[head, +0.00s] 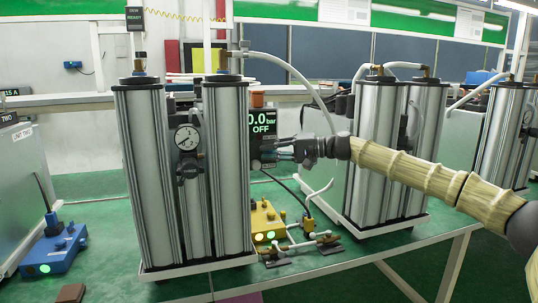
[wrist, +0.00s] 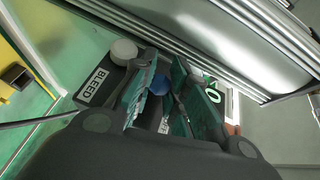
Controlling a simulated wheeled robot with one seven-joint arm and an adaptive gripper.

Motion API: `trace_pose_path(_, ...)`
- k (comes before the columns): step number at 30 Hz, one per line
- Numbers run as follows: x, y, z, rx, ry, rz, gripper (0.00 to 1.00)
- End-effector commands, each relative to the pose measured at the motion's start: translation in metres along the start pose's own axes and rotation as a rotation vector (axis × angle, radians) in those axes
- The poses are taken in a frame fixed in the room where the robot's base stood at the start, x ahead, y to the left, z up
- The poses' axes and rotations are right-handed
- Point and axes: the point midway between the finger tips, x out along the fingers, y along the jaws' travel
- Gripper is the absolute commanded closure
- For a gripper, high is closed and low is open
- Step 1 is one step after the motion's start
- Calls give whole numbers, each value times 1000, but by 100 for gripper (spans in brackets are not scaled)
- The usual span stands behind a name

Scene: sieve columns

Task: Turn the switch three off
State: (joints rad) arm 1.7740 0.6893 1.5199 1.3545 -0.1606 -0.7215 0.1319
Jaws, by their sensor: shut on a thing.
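A dark control box with a green-lit display (head: 262,122) reading "0.0 bar" and "OFF" is fixed beside the nearest pair of grey columns. My gripper (head: 275,151) reaches this box from the right, just below the display. In the wrist view my gripper's two fingers (wrist: 170,85) stand on either side of a blue knob (wrist: 158,84) and are shut on it; the contact is partly hidden. A white round knob (wrist: 124,50) and a "BLEED" label (wrist: 91,85) are beside the left finger. No number three is readable on the box.
Tall columns (head: 228,180) with a round gauge (head: 187,138) stand left of my gripper, and further columns (head: 380,150) stand behind my arm. A yellow box (head: 265,222) and a blue box (head: 52,248), each with a green light, sit on the green table. Hoses arch overhead.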

Motion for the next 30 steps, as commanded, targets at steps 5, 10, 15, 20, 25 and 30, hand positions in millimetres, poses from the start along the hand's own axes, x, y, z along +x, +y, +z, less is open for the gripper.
trace_pose_path(5, 0, 5, 0, -4, -60, -4, 100)
trace_pose_path(10, -2, 6, -2, -7, -88, -9, 100)
trace_pose_path(15, -2, 6, -2, -8, -99, -11, 100)
trace_pose_path(20, -2, 6, -2, -9, -100, -11, 100)
trace_pose_path(25, -2, 6, -2, -9, -100, -11, 100)
trace_pose_path(30, -2, 5, -2, -9, -98, -12, 72)
